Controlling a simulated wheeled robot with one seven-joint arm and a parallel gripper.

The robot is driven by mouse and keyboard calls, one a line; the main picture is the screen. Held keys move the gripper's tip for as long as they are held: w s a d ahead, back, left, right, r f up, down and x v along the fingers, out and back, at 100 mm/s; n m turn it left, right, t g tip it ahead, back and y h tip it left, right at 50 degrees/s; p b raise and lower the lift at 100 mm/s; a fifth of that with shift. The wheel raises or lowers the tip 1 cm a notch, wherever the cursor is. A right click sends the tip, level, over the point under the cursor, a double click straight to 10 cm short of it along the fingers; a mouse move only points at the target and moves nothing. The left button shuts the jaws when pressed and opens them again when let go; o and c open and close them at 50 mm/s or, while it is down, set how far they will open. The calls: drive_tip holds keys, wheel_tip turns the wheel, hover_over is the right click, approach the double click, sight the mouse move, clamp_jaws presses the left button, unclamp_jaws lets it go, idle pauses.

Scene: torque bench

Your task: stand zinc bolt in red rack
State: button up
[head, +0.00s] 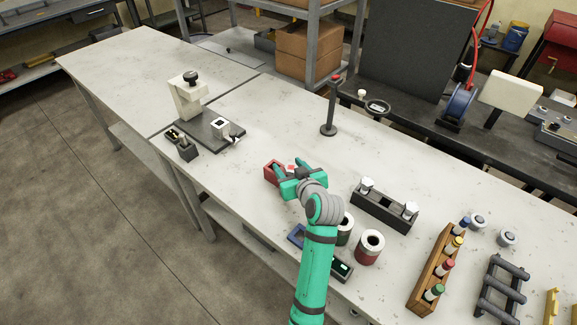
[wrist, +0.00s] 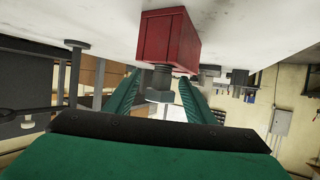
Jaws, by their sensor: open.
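The red rack (head: 272,174) is a small block on the light bench top, just beyond my gripper (head: 289,171). The wrist view is upside down, with the bench at the top and the red rack (wrist: 170,42) against it. A grey bolt (wrist: 160,80), apparently the zinc one, sticks out of the rack with its hex head away from the bench. It looks upright in the rack. My gripper (wrist: 158,90) is open, with a finger on each side of the bolt and gaps showing. In the head view the bolt is hidden or too small to make out.
Two round cans (head: 370,246) and a dark fixture (head: 385,205) stand right of my arm. A wooden rack of coloured bottles (head: 436,270) is at the lower right. A post with a red top (head: 330,115) stands behind. The bench left of the red rack is mostly clear.

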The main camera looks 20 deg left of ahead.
drive_tip(key=v, duration=1)
drive_tip(key=shift+d+r, duration=0.1)
